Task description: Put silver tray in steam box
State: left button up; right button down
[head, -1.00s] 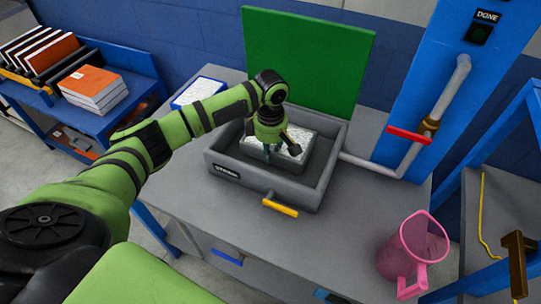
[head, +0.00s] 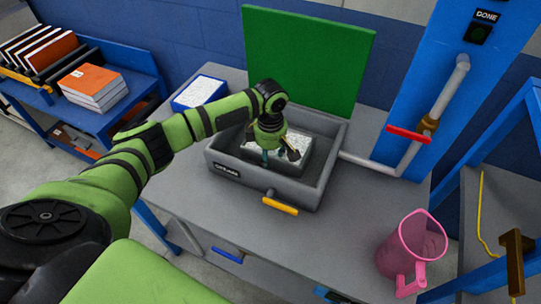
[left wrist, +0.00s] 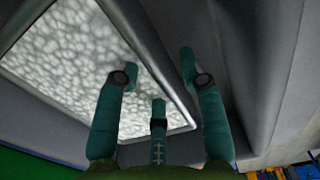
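The silver tray (head: 300,147), with a mottled white-grey surface, sits inside the grey open steam box (head: 326,172) on the table. My left gripper (head: 278,160) is right above the tray, with its fingers reaching down at it and hiding part of it. In the left wrist view the teal fingers of the gripper (left wrist: 158,80) are spread apart. The rim of the tray (left wrist: 150,45) runs between them, with one finger on the outer side. I cannot tell whether any finger touches it. My right gripper is not in view.
The green lid (head: 305,60) stands open behind the box. A yellow handle (head: 281,206) sticks out in front. A pipe with a red valve handle (head: 409,134) is at right. A pink jug (head: 412,250) stands front right. A blue-edged tray (head: 200,92) lies behind the arm.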

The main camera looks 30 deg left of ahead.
pick_arm(q)
notch_tip(320, 180, up, 12)
jog(key=shift+b, duration=0.45)
dwell(0.9)
